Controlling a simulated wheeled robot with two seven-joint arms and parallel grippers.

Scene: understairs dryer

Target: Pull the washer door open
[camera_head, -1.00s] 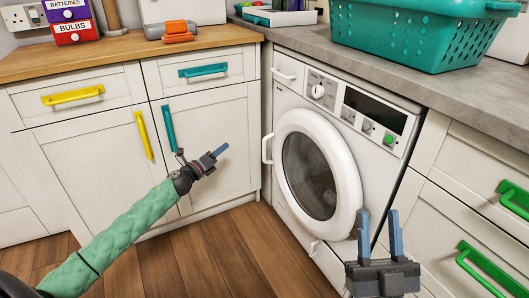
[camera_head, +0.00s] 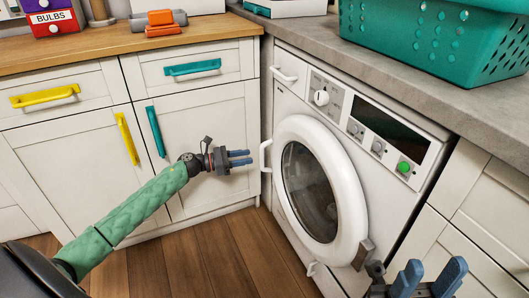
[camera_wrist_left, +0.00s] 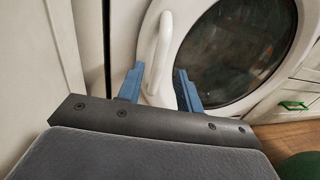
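The white washer (camera_head: 300,95) stands under the grey worktop. Its round door (camera_head: 352,185) with dark glass looks closed. The white door handle (camera_head: 265,156) is on the door's left edge. My left gripper (camera_head: 240,158) is open, just left of the handle, its fingers pointing at it. In the left wrist view the handle (camera_wrist_left: 158,45) appears between the two blue fingertips (camera_wrist_left: 158,77); I see no grip on it, and the exact depth is hard to tell. My right gripper (camera_head: 429,276) is open and empty at the bottom right, in front of the washer's lower right.
Cabinets with yellow and teal handles (camera_head: 155,131) stand left of the washer, behind my left arm. A teal basket (camera_head: 445,40) sits on the worktop (camera_head: 400,85) above. More white drawers (camera_head: 490,190) are at the right. Wooden floor (camera_head: 190,260) lies below.

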